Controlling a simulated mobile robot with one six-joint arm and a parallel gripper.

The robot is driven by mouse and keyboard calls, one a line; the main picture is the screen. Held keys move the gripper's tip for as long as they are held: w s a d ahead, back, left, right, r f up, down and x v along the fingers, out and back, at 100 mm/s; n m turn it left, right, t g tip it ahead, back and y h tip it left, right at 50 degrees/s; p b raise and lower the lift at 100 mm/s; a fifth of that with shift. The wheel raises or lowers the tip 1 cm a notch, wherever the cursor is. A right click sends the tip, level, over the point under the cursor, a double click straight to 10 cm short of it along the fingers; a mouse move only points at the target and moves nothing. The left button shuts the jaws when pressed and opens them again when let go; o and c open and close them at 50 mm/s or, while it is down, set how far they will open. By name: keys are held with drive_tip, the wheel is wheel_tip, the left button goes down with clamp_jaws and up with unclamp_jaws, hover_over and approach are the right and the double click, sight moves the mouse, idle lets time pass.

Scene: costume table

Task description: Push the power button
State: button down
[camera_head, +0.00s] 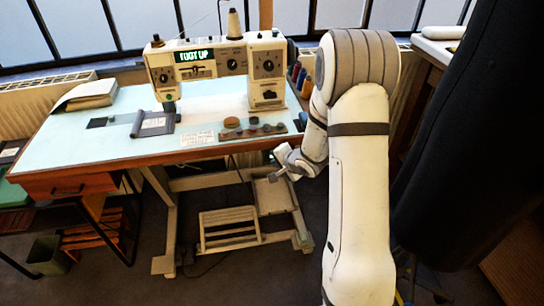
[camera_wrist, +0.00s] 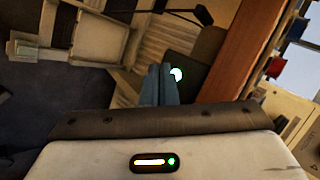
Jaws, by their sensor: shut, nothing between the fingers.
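A round, pale glowing button (camera_wrist: 178,74) shows on a dark box (camera_wrist: 199,62) beside the wooden table edge in the wrist view. It looks like the power button, though no label can be read. My gripper (camera_wrist: 159,72) is shut and empty. Its fingertips lie just left of the button in that view and partly overlap the box; I cannot tell whether they touch it. In the head view my gripper (camera_head: 274,175) is below the front edge of the sewing table, near its right end. The button cannot be made out there.
A sewing machine (camera_head: 216,66) with a lit "FOOT UP" display stands on the table (camera_head: 90,142). Spools, discs and a dark folded item lie on top. The table's front edge (camera_wrist: 235,50) runs close by my fingers. A foot pedal (camera_head: 229,226) sits below. A dark hanging form stands right.

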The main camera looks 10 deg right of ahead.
drive_tip(key=s, duration=0.6)
idle(0.5)
drive_tip(key=s+d+r+n+g+h+p, duration=0.1)
drive_tip(key=s+d+r+n+h+p, duration=0.2)
drive_tip(key=r, duration=0.6)
drive_tip(key=s+d+r+n+g+h+p, duration=0.15)
drive_tip(key=s+r+p, duration=0.25)
drive_tip(key=r, duration=0.6)
drive_tip(key=s+a+r+n+g+p, duration=0.2)
drive_tip(key=s+r+n+p, duration=0.1)
drive_tip(key=s+r, duration=0.4)
drive_tip(key=s+a+r+n+g+p, duration=0.2)
drive_tip(key=s+r, duration=0.4)
drive_tip(key=s, duration=0.5)
drive_tip(key=shift+a+r+n+y+p, duration=0.4)
drive_tip(key=shift+a+n+p, duration=0.2)
drive_tip(key=shift+n, duration=0.15)
